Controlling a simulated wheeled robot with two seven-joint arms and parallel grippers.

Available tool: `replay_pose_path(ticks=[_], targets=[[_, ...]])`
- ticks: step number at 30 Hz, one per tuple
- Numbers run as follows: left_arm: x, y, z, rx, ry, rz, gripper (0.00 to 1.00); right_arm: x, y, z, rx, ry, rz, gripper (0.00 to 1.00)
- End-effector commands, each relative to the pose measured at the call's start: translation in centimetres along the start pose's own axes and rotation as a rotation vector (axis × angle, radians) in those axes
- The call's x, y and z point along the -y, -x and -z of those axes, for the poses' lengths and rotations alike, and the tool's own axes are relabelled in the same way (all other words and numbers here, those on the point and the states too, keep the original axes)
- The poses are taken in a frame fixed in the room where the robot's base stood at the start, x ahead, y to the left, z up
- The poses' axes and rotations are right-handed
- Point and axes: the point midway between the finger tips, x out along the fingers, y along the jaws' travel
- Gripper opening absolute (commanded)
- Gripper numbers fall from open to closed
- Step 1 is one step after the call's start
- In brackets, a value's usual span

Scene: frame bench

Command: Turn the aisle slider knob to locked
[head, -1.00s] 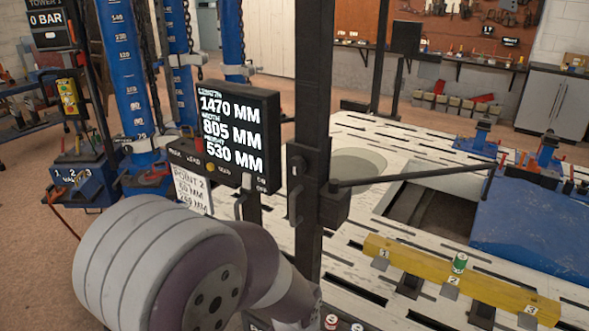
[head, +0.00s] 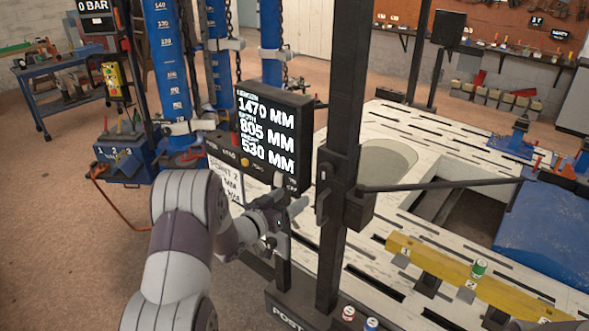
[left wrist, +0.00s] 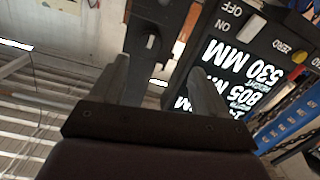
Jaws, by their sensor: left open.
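The black slider block (head: 341,185) sits on the dark upright post (head: 350,90) beside the measuring display (head: 273,138). A small dark lever-like part (head: 321,205) shows on its near side; I cannot read whether it stands at locked. In the left wrist view, a dark block (left wrist: 150,22) with a small pale piece (left wrist: 151,41) lies just beyond the fingers. My left gripper (head: 300,208) is open and empty, just left of the slider and below the display. Its two fingers also show in the left wrist view (left wrist: 158,82). My right gripper is not in view.
A horizontal dark arm (head: 430,186) reaches right from the slider over the slotted white bench (head: 400,130). A yellow beam (head: 430,262) with a green can lies at the right. Two cans stand near the post's foot. An ON/OFF switch (left wrist: 218,22) is close to the fingers.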

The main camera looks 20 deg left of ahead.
Motion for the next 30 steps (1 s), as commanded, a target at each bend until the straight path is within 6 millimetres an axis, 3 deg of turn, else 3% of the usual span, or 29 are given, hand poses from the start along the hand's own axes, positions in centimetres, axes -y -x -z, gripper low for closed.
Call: replay_pose_path(ticks=[5,12,18,24,30], targets=[[-0.9,-1.1,1.4,-0.056,0.04,-0.04,0.76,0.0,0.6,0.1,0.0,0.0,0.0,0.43],[-1.2,-7.2,1.9,-0.054,0.038,-0.037,0.76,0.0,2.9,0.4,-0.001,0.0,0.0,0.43],[-1.3,-11.0,1.9,-0.055,0.037,-0.036,0.76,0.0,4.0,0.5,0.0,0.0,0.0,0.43],[-1.2,-12.5,1.8,-0.054,0.038,-0.033,0.76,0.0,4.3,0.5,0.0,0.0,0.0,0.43],[-1.2,-12.6,1.8,-0.053,0.038,-0.033,0.76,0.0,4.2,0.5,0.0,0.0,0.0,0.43]])
